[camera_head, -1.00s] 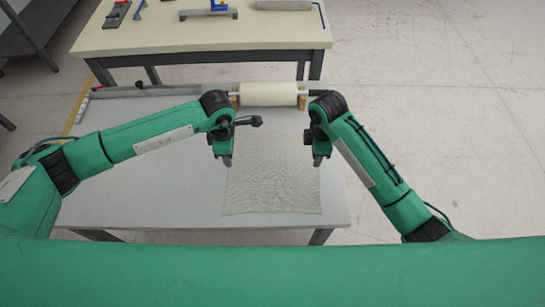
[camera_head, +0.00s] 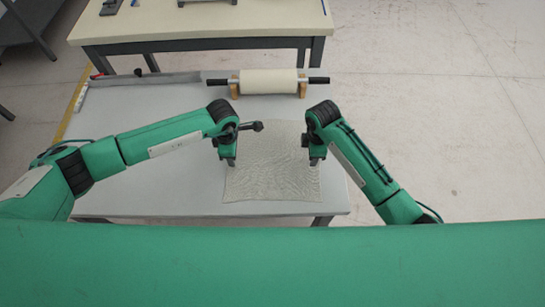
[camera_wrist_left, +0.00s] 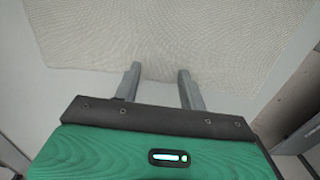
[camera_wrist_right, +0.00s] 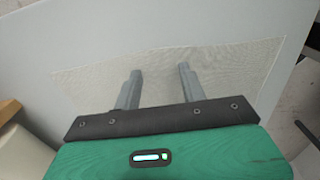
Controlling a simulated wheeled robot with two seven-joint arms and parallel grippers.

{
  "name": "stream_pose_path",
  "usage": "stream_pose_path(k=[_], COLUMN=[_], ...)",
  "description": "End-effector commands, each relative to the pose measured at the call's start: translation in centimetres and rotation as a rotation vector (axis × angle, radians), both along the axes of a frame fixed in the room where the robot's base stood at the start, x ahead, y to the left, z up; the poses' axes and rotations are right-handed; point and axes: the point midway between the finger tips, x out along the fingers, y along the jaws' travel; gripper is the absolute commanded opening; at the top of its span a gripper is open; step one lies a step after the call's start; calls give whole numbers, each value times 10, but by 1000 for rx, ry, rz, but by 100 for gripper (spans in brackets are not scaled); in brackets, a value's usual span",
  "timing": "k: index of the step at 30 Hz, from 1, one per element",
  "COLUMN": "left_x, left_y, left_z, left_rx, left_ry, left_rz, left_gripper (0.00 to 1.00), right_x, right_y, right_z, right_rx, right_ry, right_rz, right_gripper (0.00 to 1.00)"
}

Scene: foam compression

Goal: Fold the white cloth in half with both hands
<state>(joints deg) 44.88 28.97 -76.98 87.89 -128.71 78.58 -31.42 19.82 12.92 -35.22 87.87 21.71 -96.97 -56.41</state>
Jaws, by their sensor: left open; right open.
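The white cloth (camera_head: 272,178) lies flat and spread out on the grey table, with a fine wavy texture. My left gripper (camera_head: 229,164) is above its left edge, and my right gripper (camera_head: 315,161) is above its right edge. In the left wrist view the open, empty fingers (camera_wrist_left: 158,72) point at the near edge of the cloth (camera_wrist_left: 170,35). In the right wrist view the open, empty fingers (camera_wrist_right: 160,72) show over the cloth (camera_wrist_right: 225,68). The cloth's far corners are partly hidden by my arms in the head view.
A cream roller (camera_head: 268,81) with dark handles rests on wooden supports at the back of the grey table (camera_head: 150,180). A long grey bar (camera_head: 145,79) lies at the back left. A second cream-topped table (camera_head: 200,25) stands behind. The table left of the cloth is clear.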

Motion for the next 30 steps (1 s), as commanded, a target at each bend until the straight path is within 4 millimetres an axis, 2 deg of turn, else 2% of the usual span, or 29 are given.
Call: stream_pose_path(k=[3, 16, 30], left_x=[0, 0, 0], left_y=[0, 0, 0], left_z=[-3, -2, -1], left_rx=[0, 0, 1], left_ry=[0, 0, 0], left_rz=[0, 0, 0], left_gripper=[41, 0, 0], right_x=[0, 0, 0], right_y=[0, 0, 0], right_z=[-3, -3, -1], right_rx=[0, 0, 0], right_ry=[0, 1, 1], right_rz=[0, 0, 0], right_gripper=[41, 0, 0])
